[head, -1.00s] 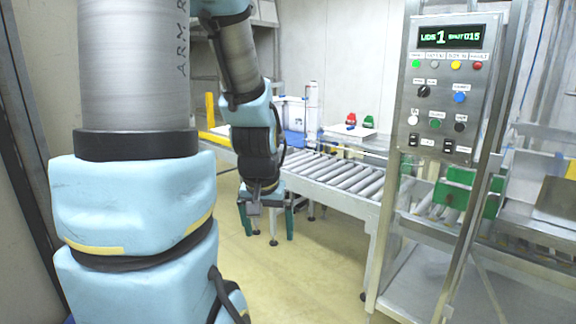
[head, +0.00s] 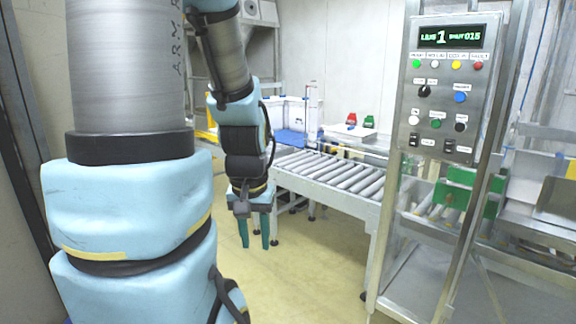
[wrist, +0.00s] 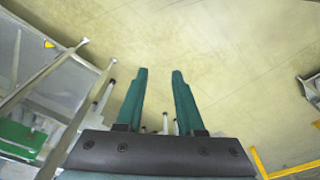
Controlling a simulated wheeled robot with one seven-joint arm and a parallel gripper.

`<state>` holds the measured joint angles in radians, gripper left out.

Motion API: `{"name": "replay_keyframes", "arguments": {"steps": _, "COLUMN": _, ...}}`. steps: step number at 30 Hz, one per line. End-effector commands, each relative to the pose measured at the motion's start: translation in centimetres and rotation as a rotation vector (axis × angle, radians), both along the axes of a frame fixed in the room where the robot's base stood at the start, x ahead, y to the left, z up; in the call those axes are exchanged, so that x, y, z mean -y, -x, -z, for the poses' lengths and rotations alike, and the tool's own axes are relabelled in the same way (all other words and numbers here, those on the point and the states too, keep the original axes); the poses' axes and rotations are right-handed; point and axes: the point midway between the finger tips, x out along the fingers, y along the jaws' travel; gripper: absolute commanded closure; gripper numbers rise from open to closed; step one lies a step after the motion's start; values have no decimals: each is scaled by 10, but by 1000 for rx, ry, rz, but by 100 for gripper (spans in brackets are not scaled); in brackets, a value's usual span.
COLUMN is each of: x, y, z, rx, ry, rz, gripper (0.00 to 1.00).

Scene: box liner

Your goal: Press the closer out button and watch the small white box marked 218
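The control panel (head: 446,90) stands upright at the right in the head view, with a display (head: 446,37) reading about "LIDS 1 SHUT 015". It carries a black knob (head: 424,91), a blue button (head: 460,97), and white (head: 413,120), green (head: 435,124) and black (head: 460,127) buttons. Their labels are too small to read, so I cannot tell which is the closer out button. I cannot pick out a small white box marked 218. My gripper (head: 255,238) hangs fingers down, left of the panel and well apart from it. Its green fingers (wrist: 160,76) are open and empty over the floor.
A roller conveyor (head: 340,174) runs between my gripper and the panel's metal frame (head: 384,220). Red (head: 352,118) and green (head: 369,121) items sit on a white surface behind it. Green blocks (head: 470,190) stand behind the frame. The yellowish floor (head: 300,270) in front is clear.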

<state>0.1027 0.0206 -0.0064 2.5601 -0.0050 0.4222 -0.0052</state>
Motion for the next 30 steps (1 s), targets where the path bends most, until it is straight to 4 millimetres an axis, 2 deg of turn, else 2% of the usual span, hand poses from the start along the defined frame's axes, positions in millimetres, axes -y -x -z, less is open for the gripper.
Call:
{"name": "replay_keyframes", "arguments": {"steps": 1, "x": 0, "y": 0, "z": 0, "rx": 0, "ry": 0, "rz": 0, "gripper": 70}}
{"name": "replay_keyframes", "arguments": {"steps": 9, "x": 0, "y": 0, "z": 0, "rx": 0, "ry": 0, "rz": 0, "gripper": 100}}
{"name": "replay_keyframes", "arguments": {"steps": 30, "x": 0, "y": 0, "z": 0, "rx": 0, "ry": 0, "rz": 0, "gripper": 100}}
